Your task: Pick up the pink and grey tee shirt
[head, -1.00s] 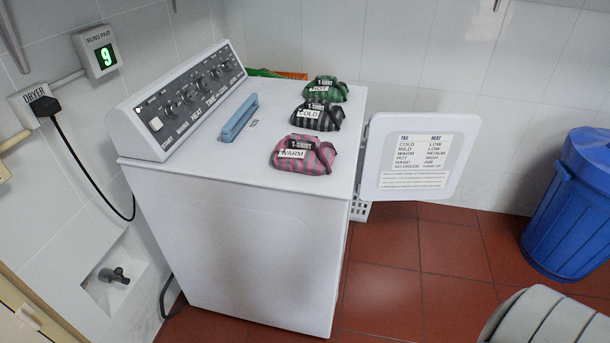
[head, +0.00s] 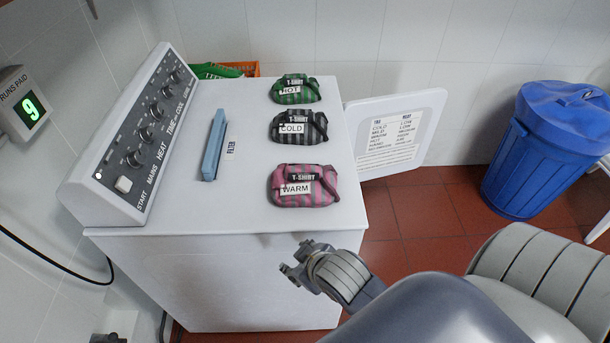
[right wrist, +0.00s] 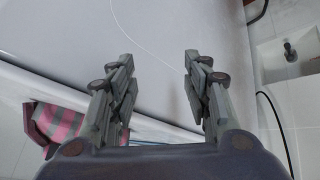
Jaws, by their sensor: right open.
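The pink and grey tee shirt (head: 304,187) lies folded on top of the white dryer (head: 250,205), near its front right edge, with a WARM label on it. My right gripper (head: 292,263) is in front of the dryer, a little below its top edge and nearer than the shirt, not touching it. In the right wrist view its two fingers (right wrist: 158,75) are apart with nothing between them. Part of the pink and grey shirt also shows at the left of that view (right wrist: 62,128). My left gripper is not in view.
A black-grey shirt (head: 298,127) marked COLD and a green one (head: 295,90) marked HOT lie behind in a row. The open dryer door (head: 400,135) sticks out right. A blue bin (head: 548,150) stands on the floor.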

